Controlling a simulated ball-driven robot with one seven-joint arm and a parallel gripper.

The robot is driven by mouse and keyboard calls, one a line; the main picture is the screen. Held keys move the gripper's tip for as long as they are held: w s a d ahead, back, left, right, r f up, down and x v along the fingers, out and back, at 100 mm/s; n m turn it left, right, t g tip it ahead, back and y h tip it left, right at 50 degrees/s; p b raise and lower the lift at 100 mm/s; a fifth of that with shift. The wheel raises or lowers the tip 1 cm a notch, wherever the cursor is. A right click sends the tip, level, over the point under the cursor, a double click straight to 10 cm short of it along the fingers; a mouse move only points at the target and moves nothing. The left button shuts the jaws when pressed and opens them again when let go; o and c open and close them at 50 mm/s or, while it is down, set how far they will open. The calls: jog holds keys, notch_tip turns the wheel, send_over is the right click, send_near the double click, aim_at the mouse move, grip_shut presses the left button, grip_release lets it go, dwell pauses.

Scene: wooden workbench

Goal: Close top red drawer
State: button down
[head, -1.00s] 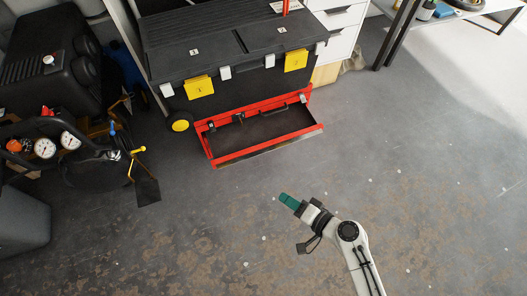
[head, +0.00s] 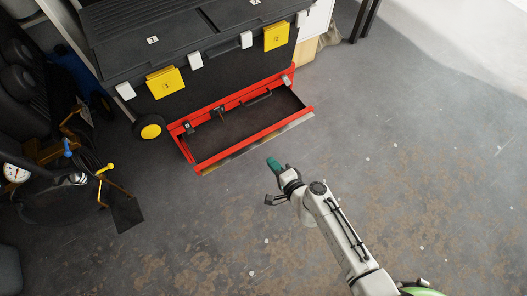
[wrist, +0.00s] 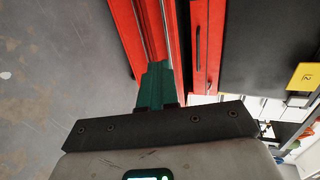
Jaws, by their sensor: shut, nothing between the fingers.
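The red drawer (head: 258,139) is pulled out from the lower part of a black toolbox (head: 190,50). It is a shallow tray with red walls and a dark floor, and looks empty. My gripper (head: 272,163) has green fingers, shut and empty. In the head view it is just in front of the drawer's front edge, right of its middle. In the wrist view the green fingers (wrist: 155,87) point at the red drawer front (wrist: 148,40). I cannot tell whether they touch it.
Yellow latches (head: 166,82) are on the toolbox front, and a yellow-hubbed wheel (head: 150,131) is at its left. A black machine with gauges (head: 17,173) and a yellow-handled stand (head: 110,180) are at the left. The floor (head: 430,150) at the right is clear.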

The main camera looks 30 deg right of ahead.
jog(key=w, duration=0.6)
jog(key=shift+f, duration=0.35)
jog(key=shift+w, duration=0.1)
